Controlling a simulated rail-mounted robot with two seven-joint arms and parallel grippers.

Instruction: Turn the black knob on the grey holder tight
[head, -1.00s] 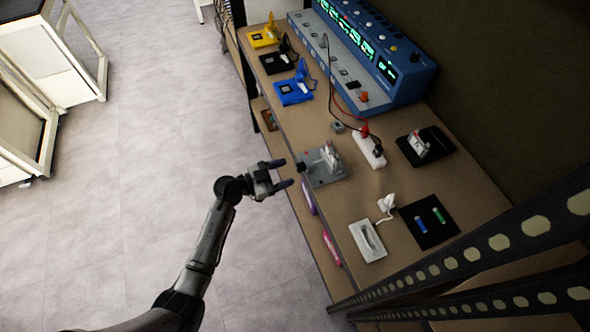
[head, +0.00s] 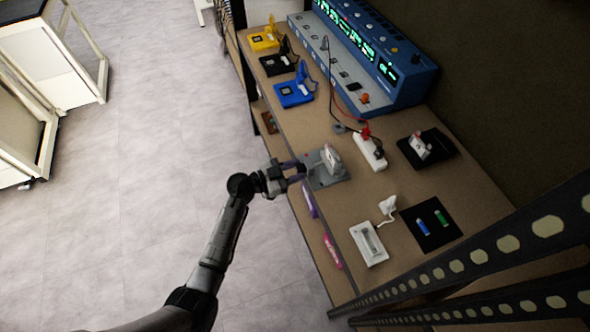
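The grey holder (head: 324,180) sits at the table's left edge, with a white and grey upright part (head: 332,158) on it. The small black knob (head: 302,168) is on the holder's left side, partly hidden by my fingers. My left gripper (head: 298,172) is at the knob, its two dark purple-tinted fingers apart, one on each side of the knob. Contact with the knob cannot be made out. My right gripper is not in view.
A white power strip (head: 370,153) and a black stand (head: 426,148) lie right of the holder. A white device (head: 369,243) and a black mat (head: 431,224) with two small cylinders are nearer. The blue instrument (head: 372,60) stands behind. Open floor lies left.

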